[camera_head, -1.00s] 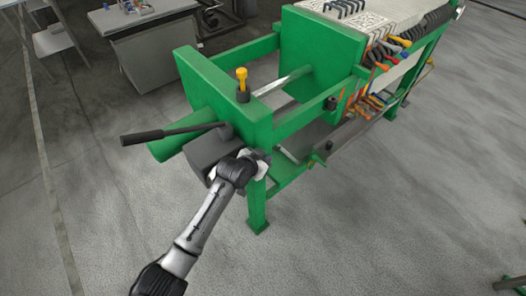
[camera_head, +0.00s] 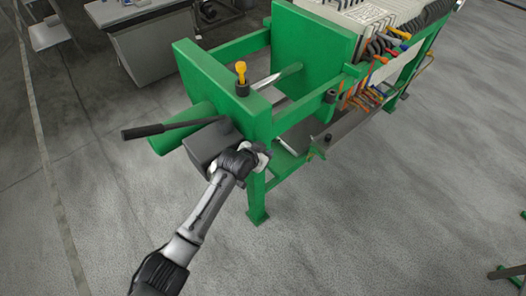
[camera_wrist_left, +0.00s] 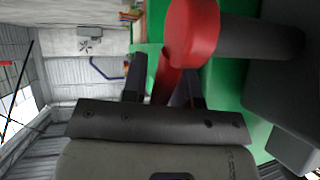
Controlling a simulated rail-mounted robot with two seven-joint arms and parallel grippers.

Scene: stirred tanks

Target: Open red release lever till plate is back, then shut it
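The red release lever (camera_wrist_left: 192,32) shows in the left wrist view, a red shaft with a thick round red end, beside a dark grey cylinder and green frame. My left gripper (camera_wrist_left: 162,82) has its two dark fingers on either side of the red shaft and looks shut on it. In the head view my left gripper (camera_head: 258,156) is at the near corner of the green end frame and hides the lever. The green pressing plate (camera_head: 312,50) stands between the end frame and the white plates (camera_head: 385,18), with a narrow gap before them. My right gripper is not in view.
A black pump handle (camera_head: 165,129) sticks out left from the green press. A yellow-topped part (camera_head: 241,74) stands on the end frame (camera_head: 215,85). A grey desk (camera_head: 150,45) stands behind. The floor in front and to the right is mostly clear.

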